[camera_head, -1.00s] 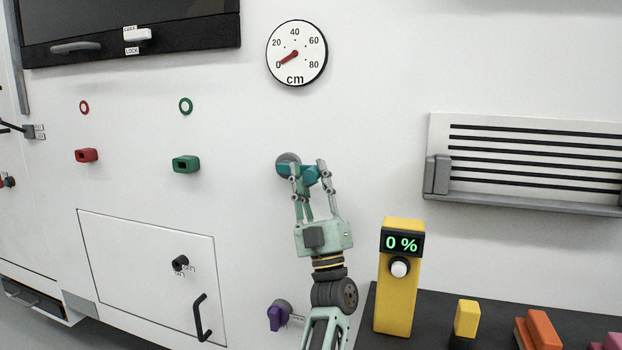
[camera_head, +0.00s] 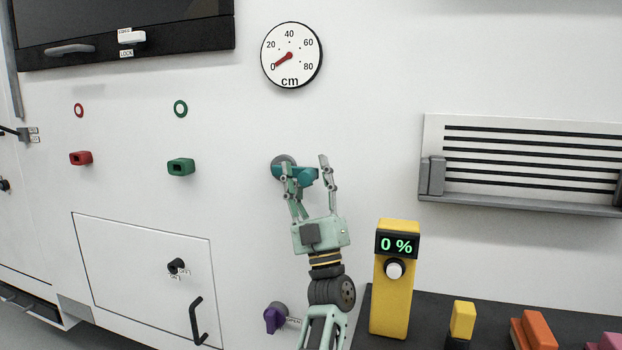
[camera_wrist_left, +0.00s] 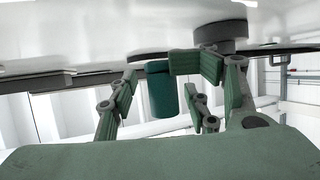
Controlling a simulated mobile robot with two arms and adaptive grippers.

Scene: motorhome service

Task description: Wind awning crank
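The teal awning crank (camera_head: 304,174) sits on a round grey hub (camera_head: 282,160) on the white wall, its arm pointing to the right. My left gripper (camera_head: 307,172) is at the crank with its fingers spread, one finger on each side of the handle. In the left wrist view, the dark teal handle (camera_wrist_left: 162,90) stands between the fingers (camera_wrist_left: 178,92) with gaps beside it. The finger at the left in the head view hides part of the crank. The round cm gauge (camera_head: 291,55) above has its red needle at 0. My right gripper is not in view.
A yellow post (camera_head: 391,300) reading 0 % stands right of my arm on a dark counter. A purple knob (camera_head: 274,319) is low to the left. A green socket (camera_head: 181,167) is left of the crank.

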